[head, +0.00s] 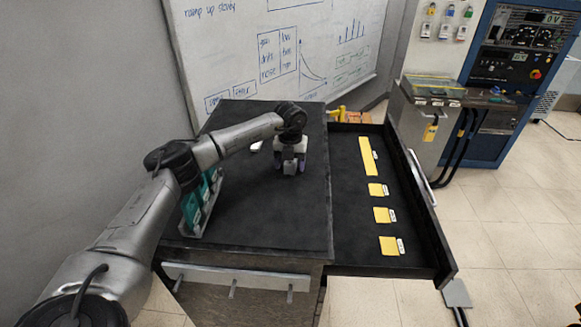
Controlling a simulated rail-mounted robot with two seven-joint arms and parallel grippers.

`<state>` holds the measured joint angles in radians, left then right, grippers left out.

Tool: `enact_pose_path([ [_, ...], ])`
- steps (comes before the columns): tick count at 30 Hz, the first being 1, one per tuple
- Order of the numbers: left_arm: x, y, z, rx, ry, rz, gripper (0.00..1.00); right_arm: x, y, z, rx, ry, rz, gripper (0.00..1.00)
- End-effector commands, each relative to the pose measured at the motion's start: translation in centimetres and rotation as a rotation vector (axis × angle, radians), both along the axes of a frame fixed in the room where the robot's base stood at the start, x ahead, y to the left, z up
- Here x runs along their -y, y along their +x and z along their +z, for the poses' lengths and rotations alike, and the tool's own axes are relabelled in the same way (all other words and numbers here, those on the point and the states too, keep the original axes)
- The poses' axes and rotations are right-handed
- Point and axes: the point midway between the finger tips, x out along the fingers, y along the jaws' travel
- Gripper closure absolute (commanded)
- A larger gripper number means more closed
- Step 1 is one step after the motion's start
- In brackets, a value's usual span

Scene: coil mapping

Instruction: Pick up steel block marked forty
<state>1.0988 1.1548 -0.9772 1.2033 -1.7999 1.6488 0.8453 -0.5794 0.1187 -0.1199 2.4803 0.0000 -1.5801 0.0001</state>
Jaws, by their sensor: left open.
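My left gripper (290,168) is open and points down over the black top of the cabinet (265,215), towards its back right. I cannot tell whether anything lies between or under its fingers. I cannot make out a steel block marked forty. Several yellow patches with small white labels lie in a row in the open black drawer, among them a long one (367,156) at the back and a square one (389,246) at the front. The label writing is too small to read. My right gripper is not in view.
The drawer (350,262) stands open to the right of the cabinet top. A teal rack with white labels (193,212) stands at the left edge, partly behind my left arm. A small white item (256,146) lies left of my gripper. The front of the top is clear.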

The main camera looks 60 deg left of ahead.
Motion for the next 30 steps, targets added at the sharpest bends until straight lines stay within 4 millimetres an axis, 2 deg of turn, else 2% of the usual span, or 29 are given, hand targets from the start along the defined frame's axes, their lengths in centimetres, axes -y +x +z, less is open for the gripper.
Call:
enact_pose_path([
  [6, 0.01, 0.02, -0.04, 0.0, 0.0, 0.0, 0.34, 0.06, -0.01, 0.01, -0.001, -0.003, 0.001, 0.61],
  [24, 0.01, 0.02, -0.01, 0.001, 0.0, 0.0, 0.91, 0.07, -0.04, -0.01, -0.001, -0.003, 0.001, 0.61],
  [30, -0.01, 0.03, 0.07, 0.001, 0.0, 0.0, 0.91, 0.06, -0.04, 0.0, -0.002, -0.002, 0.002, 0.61],
])
